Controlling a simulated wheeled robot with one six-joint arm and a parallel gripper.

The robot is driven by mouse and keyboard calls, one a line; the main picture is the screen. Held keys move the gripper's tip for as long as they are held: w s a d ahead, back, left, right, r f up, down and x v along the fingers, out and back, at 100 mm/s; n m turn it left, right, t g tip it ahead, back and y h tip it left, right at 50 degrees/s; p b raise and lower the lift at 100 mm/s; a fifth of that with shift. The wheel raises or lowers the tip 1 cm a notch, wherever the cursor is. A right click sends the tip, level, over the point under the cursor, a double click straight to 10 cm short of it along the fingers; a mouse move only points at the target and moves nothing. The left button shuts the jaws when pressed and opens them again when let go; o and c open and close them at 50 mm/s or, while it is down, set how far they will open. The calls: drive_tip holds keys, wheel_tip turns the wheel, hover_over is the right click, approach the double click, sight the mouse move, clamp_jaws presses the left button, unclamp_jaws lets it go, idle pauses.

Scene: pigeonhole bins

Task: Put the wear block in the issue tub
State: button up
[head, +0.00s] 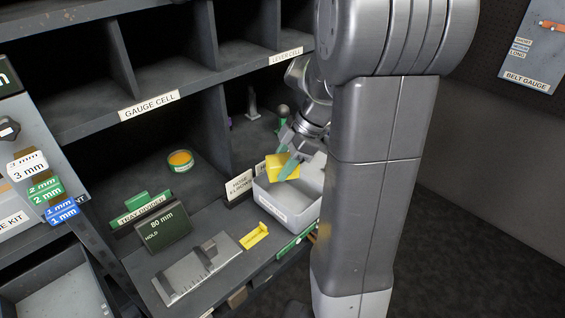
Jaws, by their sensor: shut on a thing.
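A yellow block (277,169), which I take for the wear block, is between the teal fingertips of my gripper (288,165). My gripper is shut on it, and a finger covers part of its face. The block shows over the back left part of a pale grey open tub (284,217), likely the issue tub. I cannot tell whether the block is above the rim or partly inside. The tub's front label is too small to read. My arm hides the tub's right end.
A yellow angled piece (254,236) and a grey stepped gauge (197,270) lie on the shelf left of the tub. An "80 mm HOLD" sign (166,226) stands behind the gauge. Bin dividers rise behind.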

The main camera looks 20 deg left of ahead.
drive_tip(key=b, duration=0.8)
approach(282, 202)
drive_tip(key=s+a+f, duration=0.1)
drive_tip(key=a+f, duration=0.1)
drive_tip(key=s+a+f, duration=0.2)
drive_tip(key=shift+f, duration=0.45)
drive_tip(key=o, duration=1.2)
drive_tip(key=shift+c, duration=0.2)
drive_tip(key=shift+r, duration=0.1)
drive_tip(key=shift+r+p, duration=3.8)
drive_tip(key=shift+r, duration=2.45)
drive_tip(key=shift+d, duration=0.1)
